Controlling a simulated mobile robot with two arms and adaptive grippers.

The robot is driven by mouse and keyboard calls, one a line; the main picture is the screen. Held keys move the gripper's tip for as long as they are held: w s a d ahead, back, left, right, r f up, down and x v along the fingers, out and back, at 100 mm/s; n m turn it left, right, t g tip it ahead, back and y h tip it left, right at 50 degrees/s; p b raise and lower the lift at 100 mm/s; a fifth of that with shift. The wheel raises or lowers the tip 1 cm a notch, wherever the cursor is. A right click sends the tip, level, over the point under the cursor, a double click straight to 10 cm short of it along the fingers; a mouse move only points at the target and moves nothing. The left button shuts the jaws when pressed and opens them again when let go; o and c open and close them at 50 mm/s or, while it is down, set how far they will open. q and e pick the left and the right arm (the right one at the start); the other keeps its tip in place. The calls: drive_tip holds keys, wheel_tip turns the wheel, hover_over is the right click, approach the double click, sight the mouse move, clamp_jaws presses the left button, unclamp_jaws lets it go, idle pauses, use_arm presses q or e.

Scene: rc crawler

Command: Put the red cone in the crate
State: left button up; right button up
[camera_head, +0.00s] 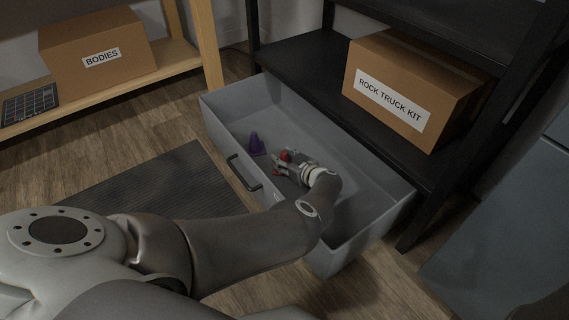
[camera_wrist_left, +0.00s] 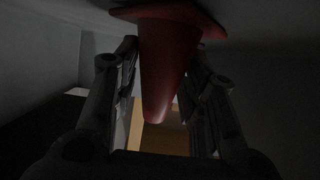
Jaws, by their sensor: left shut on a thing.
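The crate, a grey open bin with a dark handle (camera_head: 244,173) on its near side, stands half out from under the black shelf; a bare part of its inner far wall (camera_head: 345,160) shows. My left gripper (camera_head: 283,162) reaches inside the crate and is shut on the red cone (camera_head: 287,155). In the left wrist view the red cone (camera_wrist_left: 170,60) sits between the two fingers, its tip toward the camera and its square base away. My fingers hide parts of the cone in the head view. Whether the cone touches the crate floor cannot be told. My right gripper is not in view.
A purple cone (camera_head: 255,143) stands in the crate, left of my gripper. A box marked ROCK TRUCK KIT (camera_head: 415,90) is on the black shelf. A box marked BODIES (camera_head: 98,62) is on the wooden shelf. A dark mat (camera_head: 150,190) lies on the floor.

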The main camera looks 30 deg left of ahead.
use_arm(q)
drive_tip(key=shift+r, duration=0.1)
drive_tip(key=shift+f, duration=0.3)
drive_tip(key=o, duration=0.8)
drive_tip(key=shift+r, duration=0.1)
